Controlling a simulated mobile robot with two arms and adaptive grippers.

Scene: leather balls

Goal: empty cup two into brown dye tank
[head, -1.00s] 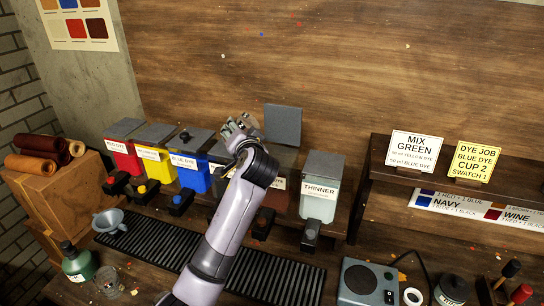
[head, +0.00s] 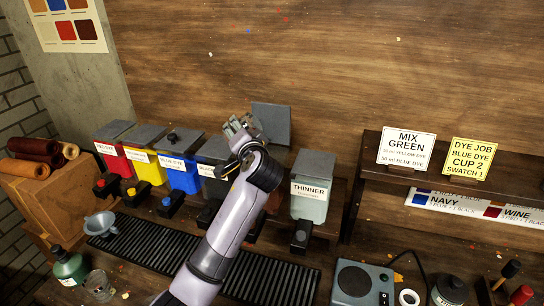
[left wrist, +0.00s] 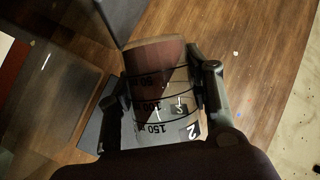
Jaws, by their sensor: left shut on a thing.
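My left gripper (head: 243,132) is above the row of dye tanks, just left of a raised grey lid (head: 271,122). In the left wrist view my left gripper (left wrist: 166,84) is shut on cup two (left wrist: 160,88), a clear cup with volume marks and a "2" label. The cup looks tilted, and a reddish-brown tone shows through its upper part; I cannot tell its contents surely. The brown dye tank (head: 273,201) is mostly hidden behind my left arm, its label covered. My right gripper is not in view.
Red (head: 113,158), yellow (head: 148,168) and blue (head: 181,176) dye tanks stand left of my arm; the thinner tank (head: 311,198) stands right. A black slatted drain (head: 270,282) runs in front. A funnel (head: 100,223) and a glass (head: 98,285) are at left.

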